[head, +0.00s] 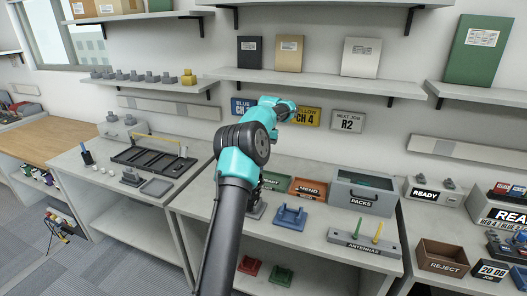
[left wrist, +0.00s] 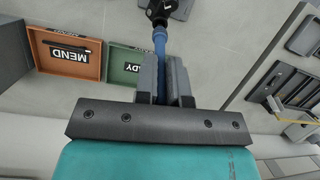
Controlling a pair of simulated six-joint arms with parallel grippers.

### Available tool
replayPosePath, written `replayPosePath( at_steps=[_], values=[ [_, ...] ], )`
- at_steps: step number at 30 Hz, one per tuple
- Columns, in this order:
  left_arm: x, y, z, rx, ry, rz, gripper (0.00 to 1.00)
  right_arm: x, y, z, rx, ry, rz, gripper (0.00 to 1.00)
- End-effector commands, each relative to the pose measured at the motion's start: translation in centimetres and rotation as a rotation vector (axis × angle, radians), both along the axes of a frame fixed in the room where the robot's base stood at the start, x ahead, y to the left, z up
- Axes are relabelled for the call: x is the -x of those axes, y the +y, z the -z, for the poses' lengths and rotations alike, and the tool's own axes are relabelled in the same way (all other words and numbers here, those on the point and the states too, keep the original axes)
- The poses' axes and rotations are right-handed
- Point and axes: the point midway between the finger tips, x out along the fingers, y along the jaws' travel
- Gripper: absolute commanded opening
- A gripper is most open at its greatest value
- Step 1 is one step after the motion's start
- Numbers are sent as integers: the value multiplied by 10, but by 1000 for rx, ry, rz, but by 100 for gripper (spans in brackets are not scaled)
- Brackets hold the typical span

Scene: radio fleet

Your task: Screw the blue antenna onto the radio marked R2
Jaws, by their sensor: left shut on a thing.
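In the left wrist view my left gripper (left wrist: 165,72) is shut on the blue antenna (left wrist: 160,38). The antenna's far end meets a small black part (left wrist: 157,12) at the top edge; I cannot tell whether it is threaded in. A grey stand (left wrist: 181,9) shows beside that part. In the head view my arm hides the gripper and the antenna. A grey stand (head: 256,210) shows partly beside the arm. No R2 mark on a radio is readable; a wall sign (head: 347,121) reads NEXT JOB R2. My right gripper is not in view.
A blue cradle (head: 290,217) stands right of my arm. Behind are the orange MEND tray (head: 306,189), the green READY tray (left wrist: 125,64) and the grey PACKS box (head: 362,197). The ANTENNAS rack (head: 348,246) holds a green and a yellow antenna at the front right.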

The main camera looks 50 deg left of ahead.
Motion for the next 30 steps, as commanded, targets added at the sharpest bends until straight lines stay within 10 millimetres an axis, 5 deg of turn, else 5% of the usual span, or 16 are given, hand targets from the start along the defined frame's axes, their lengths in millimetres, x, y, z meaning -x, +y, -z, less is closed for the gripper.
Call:
replayPosePath(
  at_steps=[30],
  values=[
    [6, -2, 19, 1, 1, 0, 0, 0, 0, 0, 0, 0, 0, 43]
  ],
)
